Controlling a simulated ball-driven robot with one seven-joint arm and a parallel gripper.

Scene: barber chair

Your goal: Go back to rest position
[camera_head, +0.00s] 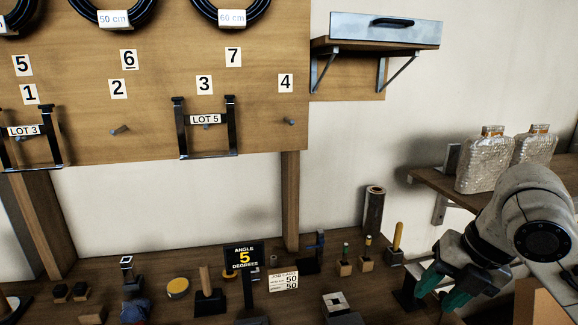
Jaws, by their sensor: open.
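My gripper (441,290) is at the lower right, at the end of my grey and black arm. Its two green fingers point down and to the left over the right end of the wooden bench (205,265). The fingers stand apart and I see nothing between them. A dark stand (408,293) is close beside or behind the fingers; I cannot tell whether they touch.
A wooden pegboard (150,90) with numbered labels and black frames hangs at the left. A shelf at the right holds two glass bottles (486,160). A metal drawer box (385,28) sits higher. Small tools and a sign (243,258) crowd the bench.

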